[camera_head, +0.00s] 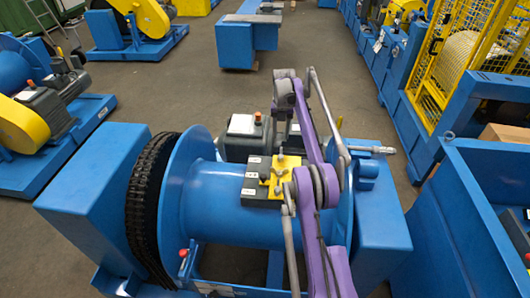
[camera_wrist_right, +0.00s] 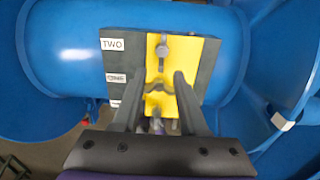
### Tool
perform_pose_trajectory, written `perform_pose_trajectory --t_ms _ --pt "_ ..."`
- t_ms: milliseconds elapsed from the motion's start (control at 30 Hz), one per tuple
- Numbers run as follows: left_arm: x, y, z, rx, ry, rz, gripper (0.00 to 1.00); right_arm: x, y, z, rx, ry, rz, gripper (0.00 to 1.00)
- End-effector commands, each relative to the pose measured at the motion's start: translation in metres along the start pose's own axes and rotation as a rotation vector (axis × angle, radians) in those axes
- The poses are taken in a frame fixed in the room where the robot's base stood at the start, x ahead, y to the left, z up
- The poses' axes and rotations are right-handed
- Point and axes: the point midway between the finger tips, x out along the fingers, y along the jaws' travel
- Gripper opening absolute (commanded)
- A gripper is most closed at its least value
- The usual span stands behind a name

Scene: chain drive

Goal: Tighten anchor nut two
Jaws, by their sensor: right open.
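A dark block (camera_wrist_right: 120,48) on the blue drum (camera_wrist_right: 75,45) carries a yellow plate (camera_wrist_right: 205,60) and white labels. The top label (camera_wrist_right: 114,45) reads TWO in the right wrist view. A small grey nut (camera_wrist_right: 163,47) stands on the plate beside that label. The yellow plate also shows in the head view (camera_head: 291,163). My right gripper (camera_wrist_right: 160,77) is open over the plate, its fingers apart and pointing toward the nut. A wavy fitting (camera_wrist_right: 157,87) lies between the fingers; I cannot tell whether they touch it. The lowest label is partly hidden. My left gripper is out of view.
A black ribbed band (camera_head: 150,205) wraps the drum's left flange. Blue housings (camera_head: 95,190) stand at both ends. A grey motor (camera_head: 247,135) sits behind the drum. A yellow cage (camera_head: 470,60) stands at the right. Open floor (camera_head: 190,80) lies behind.

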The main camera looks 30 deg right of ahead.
Motion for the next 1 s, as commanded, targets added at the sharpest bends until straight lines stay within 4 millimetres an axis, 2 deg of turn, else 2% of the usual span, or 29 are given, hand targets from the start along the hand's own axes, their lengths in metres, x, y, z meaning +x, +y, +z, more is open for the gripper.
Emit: perform_pose_trajectory --t_ms 167,400,600,800,1000 --pt "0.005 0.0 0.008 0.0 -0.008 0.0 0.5 0.021 -0.002 0.0 -0.011 0.004 -0.002 0.42" --pt "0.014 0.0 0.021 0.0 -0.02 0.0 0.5 0.067 -0.002 -0.001 -0.01 0.003 -0.002 0.42" --pt "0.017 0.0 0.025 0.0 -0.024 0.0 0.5 0.096 -0.002 0.0 -0.009 0.002 -0.001 0.42" --pt "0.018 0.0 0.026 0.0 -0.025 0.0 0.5 0.108 -0.001 0.0 -0.009 0.001 -0.001 0.42" --pt "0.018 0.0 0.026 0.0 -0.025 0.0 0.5 0.109 -0.001 0.0 -0.009 0.001 0.0 0.42"
